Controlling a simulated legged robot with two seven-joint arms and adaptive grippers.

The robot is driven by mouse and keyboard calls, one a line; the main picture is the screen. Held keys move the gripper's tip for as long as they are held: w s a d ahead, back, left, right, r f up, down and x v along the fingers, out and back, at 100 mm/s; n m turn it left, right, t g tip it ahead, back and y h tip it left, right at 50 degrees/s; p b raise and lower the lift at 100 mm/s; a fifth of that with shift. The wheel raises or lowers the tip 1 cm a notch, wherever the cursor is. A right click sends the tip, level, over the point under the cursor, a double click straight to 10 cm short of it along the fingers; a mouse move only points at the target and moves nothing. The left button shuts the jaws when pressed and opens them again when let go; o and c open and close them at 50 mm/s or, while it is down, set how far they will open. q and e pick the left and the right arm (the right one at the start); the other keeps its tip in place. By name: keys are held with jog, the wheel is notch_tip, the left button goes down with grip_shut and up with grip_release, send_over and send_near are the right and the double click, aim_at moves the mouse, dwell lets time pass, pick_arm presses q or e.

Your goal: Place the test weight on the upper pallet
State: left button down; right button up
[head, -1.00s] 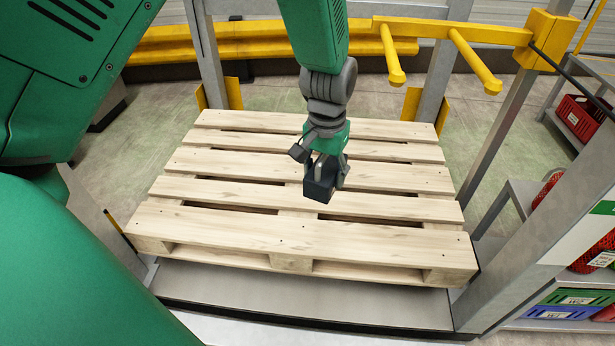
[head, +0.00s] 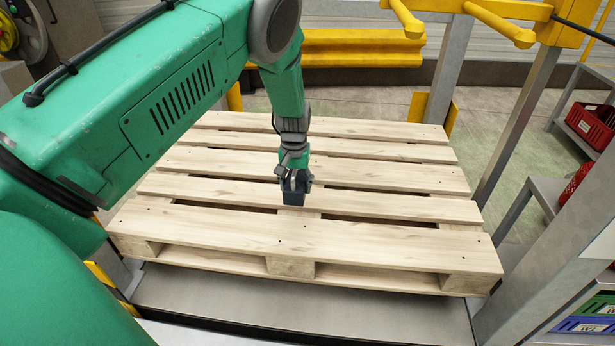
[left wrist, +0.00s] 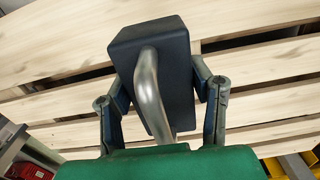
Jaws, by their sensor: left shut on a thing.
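The test weight (head: 294,197) is a dark blue-black block. In the left wrist view the weight (left wrist: 150,45) shows a bent metal handle. My left gripper (head: 293,180) comes down from above and is shut on the weight; in the left wrist view its fingers (left wrist: 160,100) lie on either side of it. The wooden pallet (head: 330,235) lies under the weight, which is over its middle slats. I cannot tell whether the weight touches the slats. My right gripper is not in view.
Grey frame posts (head: 520,110) and yellow arms (head: 480,8) stand around the pallet. A shelf with a red crate (head: 592,124) and blue and green bins (head: 585,324) is at the right. The pallet slats around the weight are clear.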

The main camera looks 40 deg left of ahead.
aim_at(293, 221)
pick_arm(q)
jog(key=a+f, duration=0.1)
jog(key=a+f+b, duration=0.1)
jog(key=f, duration=0.1)
jog(key=shift+w, duration=0.35)
notch_tip(293, 221, down, 10)
jog(key=b, duration=0.4)
jog(key=shift+r, duration=0.3)
jog(key=c, duration=0.9)
grip_release()
jog(key=shift+s, duration=0.2)
jog(key=shift+o, duration=0.9)
